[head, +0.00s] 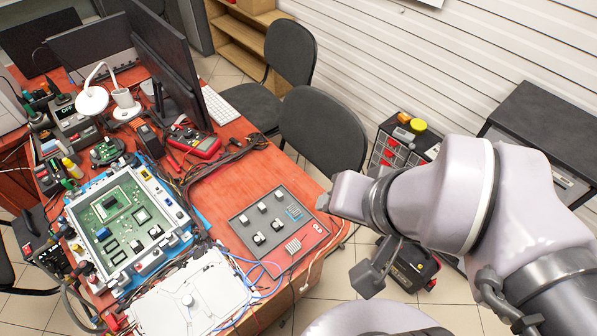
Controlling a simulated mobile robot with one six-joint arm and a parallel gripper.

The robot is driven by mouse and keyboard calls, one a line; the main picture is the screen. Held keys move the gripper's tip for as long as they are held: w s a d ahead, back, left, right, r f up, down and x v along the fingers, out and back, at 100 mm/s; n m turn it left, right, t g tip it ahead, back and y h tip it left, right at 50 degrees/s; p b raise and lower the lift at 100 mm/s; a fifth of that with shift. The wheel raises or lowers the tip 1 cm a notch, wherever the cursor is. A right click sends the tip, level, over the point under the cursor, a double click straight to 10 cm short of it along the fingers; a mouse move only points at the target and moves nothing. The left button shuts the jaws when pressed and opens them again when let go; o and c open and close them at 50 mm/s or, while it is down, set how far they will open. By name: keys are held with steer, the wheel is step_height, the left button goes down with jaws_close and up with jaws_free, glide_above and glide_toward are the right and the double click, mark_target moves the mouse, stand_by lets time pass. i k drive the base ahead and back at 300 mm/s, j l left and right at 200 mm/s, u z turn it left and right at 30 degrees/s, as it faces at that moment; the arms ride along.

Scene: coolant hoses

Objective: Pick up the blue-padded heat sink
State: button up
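A grey and red tray (245,238) lies near the right edge of the red table. On it a small blue-marked ribbed piece (294,212) sits at the right; it may be the blue-padded heat sink, but it is too small to be sure. A silver finned heat sink (293,246) lies nearer the tray's front right corner, with no blue visible on it. Several small dark-and-light blocks sit on the tray's grey part. My gripper (328,203) is beside the tray's right edge in the picture, apparently above it. Its fingers are not clear, and no held thing is visible.
A green circuit board in an open case (125,215) stands left of the tray. A white plate (195,298) and loose cables lie in front. A red multimeter (195,142), monitors and a lamp stand behind. Black chairs (322,130) stand beyond the table. Bare table lies behind the tray.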

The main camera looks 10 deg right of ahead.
mark_target(294, 213)
steer(key=u, duration=1.1)
steer(key=z, duration=0.75)
steer(key=i+l+u, duration=0.3)
steer(key=j+u, duration=0.1)
steer(key=u, duration=0.85)
